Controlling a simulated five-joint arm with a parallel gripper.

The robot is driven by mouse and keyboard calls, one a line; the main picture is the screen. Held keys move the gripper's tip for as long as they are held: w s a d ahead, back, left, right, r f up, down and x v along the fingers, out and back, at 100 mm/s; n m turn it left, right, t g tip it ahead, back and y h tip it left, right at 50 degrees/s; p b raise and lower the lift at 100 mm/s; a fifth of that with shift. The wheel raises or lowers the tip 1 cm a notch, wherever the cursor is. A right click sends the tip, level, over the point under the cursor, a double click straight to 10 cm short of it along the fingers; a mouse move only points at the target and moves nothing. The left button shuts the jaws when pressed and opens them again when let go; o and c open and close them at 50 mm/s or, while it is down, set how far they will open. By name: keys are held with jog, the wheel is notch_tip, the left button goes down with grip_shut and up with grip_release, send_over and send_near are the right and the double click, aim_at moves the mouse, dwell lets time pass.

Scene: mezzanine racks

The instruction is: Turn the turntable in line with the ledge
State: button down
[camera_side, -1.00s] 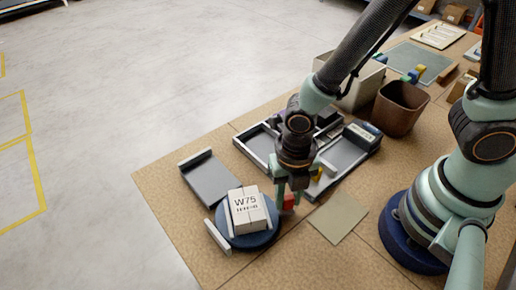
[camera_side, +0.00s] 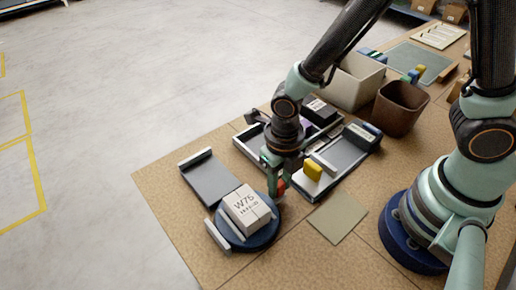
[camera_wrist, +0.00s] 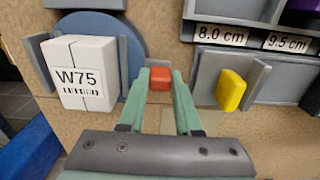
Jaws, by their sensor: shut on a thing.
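The turntable (camera_side: 262,236) is a round dark blue disc near the table's front edge; it also shows in the wrist view (camera_wrist: 128,48). A white box marked W75 (camera_side: 246,207) sits on it, at left in the wrist view (camera_wrist: 84,75). The grey ledge (camera_side: 209,180), with a light bar at its far end, lies up-left of the disc. The box's long side runs close to the ledge's direction; exact alignment I cannot tell. My gripper (camera_side: 275,181) is shut on a red knob (camera_wrist: 160,78) at the disc's right side. The fingers partly hide the knob in the side view.
A light bar (camera_side: 217,236) stands at the disc's left. Grey trays lie behind my gripper, with a yellow block (camera_side: 313,171) on one. A brown bin (camera_side: 401,108) and a beige bin (camera_side: 357,84) stand farther back. A flat olive square (camera_side: 338,217) lies to the right.

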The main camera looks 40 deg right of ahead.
jog(key=shift+w+n, duration=0.3)
dwell(0.4)
jog(key=c, duration=0.6)
grip_release()
notch_tip(320, 180, up, 12)
